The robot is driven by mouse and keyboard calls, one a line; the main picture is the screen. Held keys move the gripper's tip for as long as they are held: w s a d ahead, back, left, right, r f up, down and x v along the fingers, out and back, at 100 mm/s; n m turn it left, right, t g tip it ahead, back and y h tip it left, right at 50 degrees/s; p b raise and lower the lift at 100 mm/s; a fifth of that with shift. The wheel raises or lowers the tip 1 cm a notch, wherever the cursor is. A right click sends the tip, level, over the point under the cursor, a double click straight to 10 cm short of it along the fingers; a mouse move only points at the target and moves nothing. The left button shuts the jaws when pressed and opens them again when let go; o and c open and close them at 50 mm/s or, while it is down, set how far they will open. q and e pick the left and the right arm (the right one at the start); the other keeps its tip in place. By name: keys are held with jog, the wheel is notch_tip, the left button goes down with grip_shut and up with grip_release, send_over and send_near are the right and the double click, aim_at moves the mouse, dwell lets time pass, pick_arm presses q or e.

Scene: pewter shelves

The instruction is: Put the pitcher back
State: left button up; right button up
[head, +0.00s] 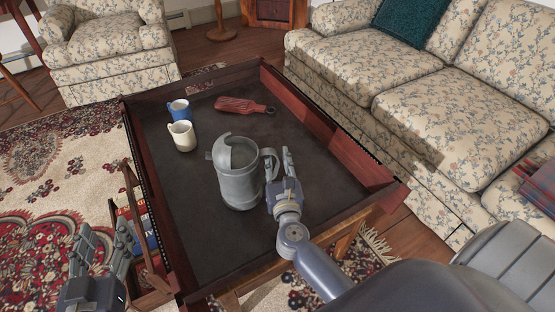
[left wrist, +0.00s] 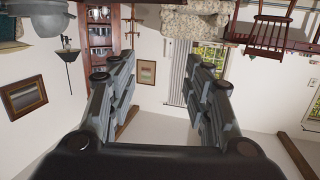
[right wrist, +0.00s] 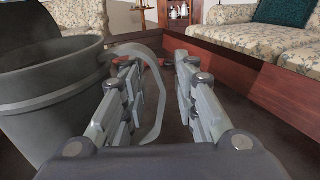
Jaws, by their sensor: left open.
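The grey pitcher (head: 240,180) stands upright in the dark tray-topped table (head: 310,200), its handle to the right. In the right wrist view the pitcher (right wrist: 45,95) fills the left side. My right gripper (head: 287,165) is beside the handle at its right. In the right wrist view its fingers (right wrist: 155,75) are apart, with the outer curve of the handle between them and part of the loop behind the left finger. I see no firm grip. My left gripper (head: 103,242) is open and empty, left of the table. It also shows empty in its wrist view (left wrist: 160,75).
A white mug (head: 182,136), a blue mug (head: 179,111) and a red paddle-like object (head: 240,105) lie toward the table's back. Raised wooden rims (head: 345,150) edge the table. A magazine rack (head: 150,255) stands left; a floral sofa (head: 420,100) is at right.

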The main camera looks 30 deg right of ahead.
jog(key=v, duration=1)
pick_arm(q)
jog(key=shift+r, duration=0.45)
pick_arm(e)
jog(key=a+r+m+y, duration=0.5)
jog(key=m, duration=0.9)
jog(key=s+a+r+m+y, duration=0.1)
jog(key=a+r+m+y, duration=0.3)
jog(key=m, duration=1.1)
notch_tip(320, 180, up, 2)
jog(key=shift+a+r+y, duration=0.15)
jog(key=shift+a+y, duration=0.25)
jog(key=shift+y, duration=0.2)
pick_arm(q)
jog(key=shift+f, duration=0.1)
pick_arm(e)
jog(key=shift+s, duration=0.15)
